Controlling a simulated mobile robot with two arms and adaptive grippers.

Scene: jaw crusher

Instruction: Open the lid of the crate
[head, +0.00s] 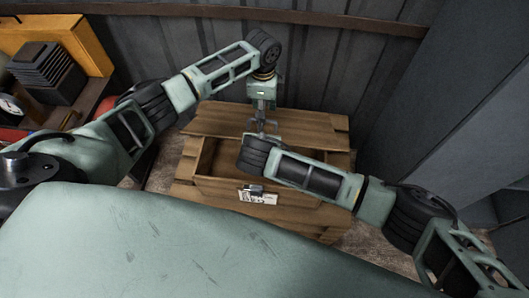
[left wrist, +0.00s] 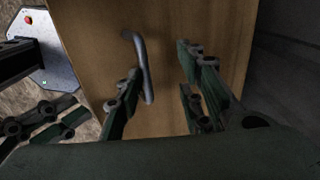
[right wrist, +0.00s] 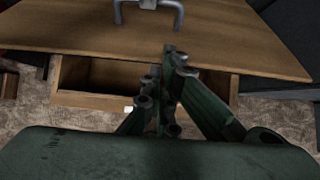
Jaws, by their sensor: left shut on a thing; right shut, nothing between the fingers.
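The wooden crate (head: 225,197) stands in the middle of the head view. Its lid (head: 215,119) sits toward the back, leaving a dark opening along the front; I cannot tell whether it is slid or tilted. A metal handle (left wrist: 141,65) on the lid shows in the left wrist view, and also at the top of the right wrist view (right wrist: 150,4). My left gripper (head: 262,122) reaches down from above and is shut on the handle. My right gripper (right wrist: 166,72) is shut and empty in front of the lid, over the opening; my own wrist hides it in the head view.
A corrugated wall (head: 330,65) stands behind, and a grey panel (head: 450,90) is at right. A shelf with a yellow case (head: 60,38) and a gauge (head: 10,106) is at left.

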